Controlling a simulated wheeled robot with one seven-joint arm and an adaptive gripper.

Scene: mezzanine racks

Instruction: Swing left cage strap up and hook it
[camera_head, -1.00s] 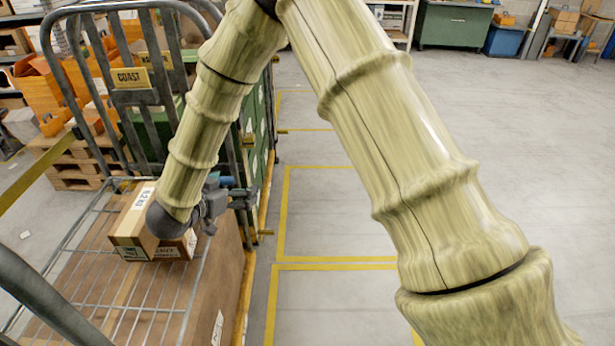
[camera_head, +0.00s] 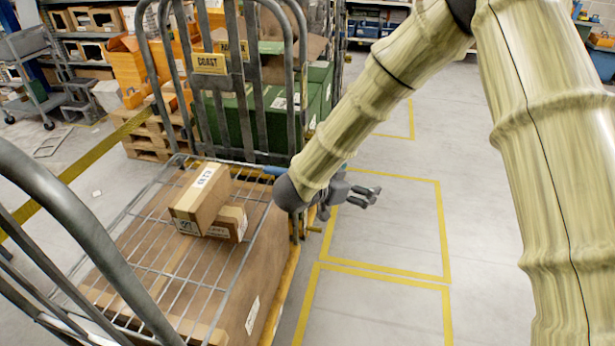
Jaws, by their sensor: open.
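The near roll cage, with a wire shelf (camera_head: 150,262) and grey tube frames, fills the left of the view. A yellow-olive strap (camera_head: 75,172) runs taut-looking from the left edge to beside the pallets; I cannot tell whether it belongs to a cage. A short blue piece (camera_head: 275,170) shows behind my wrist at the cage's far right corner; its ends are hidden. A brass-coloured peg (camera_head: 314,229) sticks out at the cage's right side. My gripper (camera_head: 372,195) is open and empty, just right of that corner, pointing right over the floor.
A second cage behind bears a COAST sign (camera_head: 208,64) and green crates (camera_head: 232,122). Pallets (camera_head: 148,140) stand behind left. Yellow-marked floor (camera_head: 390,228) to the right is clear.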

